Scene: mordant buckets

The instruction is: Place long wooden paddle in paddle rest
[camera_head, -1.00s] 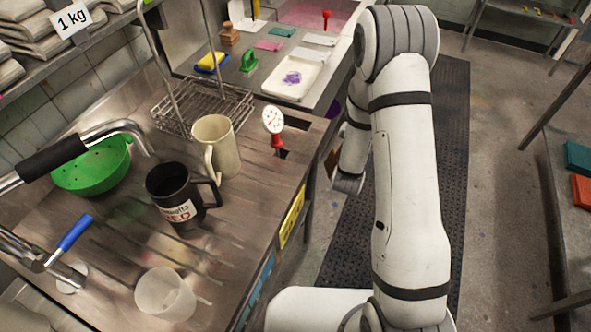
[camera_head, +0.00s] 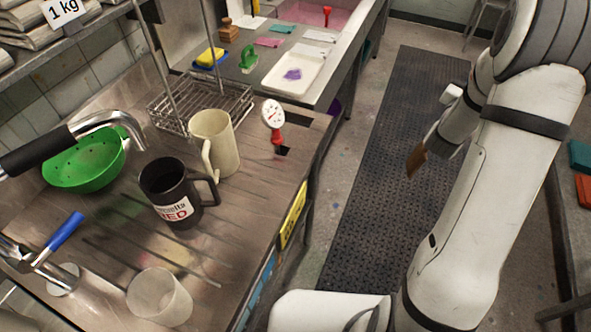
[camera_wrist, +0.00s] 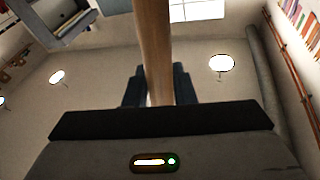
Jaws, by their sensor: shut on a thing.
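The long wooden paddle shows in the wrist view as a brown shaft (camera_wrist: 153,40) running up between my fingers. My gripper (camera_wrist: 159,78) is shut on it. In the head view only a short brown piece (camera_head: 416,161) of the paddle shows, beside my wrist, above the floor mat and right of the counter. My fingers are hard to make out there, and the rest of the paddle is hidden. I cannot clearly identify a paddle rest. A red-handled perforated skimmer (camera_head: 273,120) stands by a dark opening at the counter's right edge.
The steel counter holds a black mug (camera_head: 172,190), a cream jug (camera_head: 216,145), a clear beaker (camera_head: 158,298), a green colander (camera_head: 85,162) and a wire rack (camera_head: 205,103). A white tray (camera_head: 293,80) lies farther back. The dark floor mat (camera_head: 385,200) is clear.

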